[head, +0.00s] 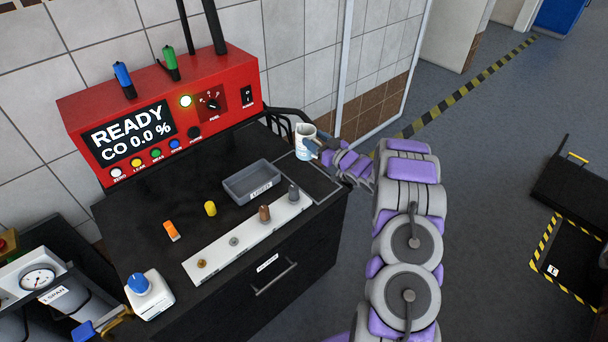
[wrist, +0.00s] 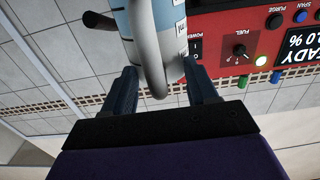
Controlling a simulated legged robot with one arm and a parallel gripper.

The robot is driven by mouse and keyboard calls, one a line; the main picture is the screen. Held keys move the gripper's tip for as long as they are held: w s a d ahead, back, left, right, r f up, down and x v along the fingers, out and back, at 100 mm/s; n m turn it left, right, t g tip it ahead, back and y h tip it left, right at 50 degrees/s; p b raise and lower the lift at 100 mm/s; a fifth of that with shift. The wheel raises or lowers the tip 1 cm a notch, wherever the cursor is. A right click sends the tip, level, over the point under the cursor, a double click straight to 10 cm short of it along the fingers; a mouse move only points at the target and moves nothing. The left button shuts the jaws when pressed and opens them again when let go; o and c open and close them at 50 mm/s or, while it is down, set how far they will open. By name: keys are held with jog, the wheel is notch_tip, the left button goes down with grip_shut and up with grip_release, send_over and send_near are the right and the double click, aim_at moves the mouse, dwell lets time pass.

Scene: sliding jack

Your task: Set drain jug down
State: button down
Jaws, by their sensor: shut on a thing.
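The drain jug (head: 304,143) is a small pale jug with a blue lower part. In the head view it is at the right end of the black bench top (head: 185,203), and I cannot tell whether its base touches the bench. My gripper (head: 315,147) reaches it from the right. In the wrist view my gripper (wrist: 165,88) is shut on the jug's grey curved handle (wrist: 148,50), with a finger on each side. The jug's blue and white body (wrist: 126,22) shows beyond the handle, its far end out of frame.
A red analyser (head: 160,105) reading READY, CO 0.0 % stands at the back. A grey tray (head: 252,182) and a pale strip (head: 247,237) with several fittings lie left of the jug. A white device with a blue knob (head: 148,296) stands front left. Black cables run behind the jug.

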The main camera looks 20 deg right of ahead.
jog(key=shift+y, duration=0.3)
jog(key=f, duration=0.4)
jog(key=s+d+f+b, duration=0.1)
jog(key=f, duration=0.7)
jog(key=shift+s+d+f+b, duration=0.2)
jog(key=shift+d+b, duration=0.1)
jog(key=shift+b, duration=0.1)
jog(key=shift+d+r, duration=0.1)
jog(key=shift+c, duration=1.4)
grip_release()
jog(key=shift+a, duration=0.2)
jog(key=shift+d, duration=0.1)
